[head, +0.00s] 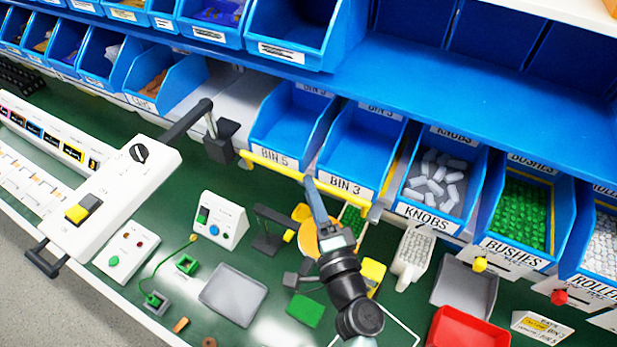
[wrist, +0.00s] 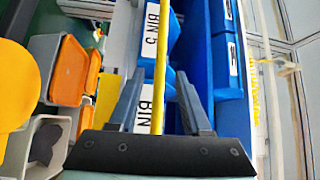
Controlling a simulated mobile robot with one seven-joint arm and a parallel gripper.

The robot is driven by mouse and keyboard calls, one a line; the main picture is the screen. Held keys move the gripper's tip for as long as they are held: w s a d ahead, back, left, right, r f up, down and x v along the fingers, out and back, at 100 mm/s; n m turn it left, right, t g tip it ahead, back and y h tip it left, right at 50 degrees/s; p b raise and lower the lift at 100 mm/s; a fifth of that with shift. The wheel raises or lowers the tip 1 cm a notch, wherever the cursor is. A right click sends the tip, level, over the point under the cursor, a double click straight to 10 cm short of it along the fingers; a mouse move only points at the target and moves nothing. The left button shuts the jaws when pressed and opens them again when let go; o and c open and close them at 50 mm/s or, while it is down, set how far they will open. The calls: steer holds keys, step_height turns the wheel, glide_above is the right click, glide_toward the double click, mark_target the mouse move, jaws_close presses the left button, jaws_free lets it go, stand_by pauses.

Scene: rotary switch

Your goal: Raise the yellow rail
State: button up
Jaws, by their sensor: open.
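The yellow rail (head: 272,169) is a thin bar that runs along the front of the shelf, below the labels of BIN 5 and BIN 3. In the head view my gripper (head: 310,186) reaches up to the rail's middle, its fingers overlapping the rail and the gap between the two bins. In the wrist view the rail (wrist: 161,55) runs upright through the picture, between the spread fingers of my gripper (wrist: 160,80). The fingers are open, with a gap on both sides of the rail. I cannot tell whether either finger touches it.
BIN 5 (head: 291,127) and BIN 3 (head: 358,147) sit just behind the rail. A knobs bin (head: 436,182) and a bushes bin (head: 520,210) stand to the right. A white switch box (head: 118,190) stands left. The green bench below holds a grey tray (head: 233,295) and small parts.

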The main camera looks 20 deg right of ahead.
steer(key=shift+w+d+r, duration=0.1)
steer(key=shift+w, duration=1.1)
jaws_close()
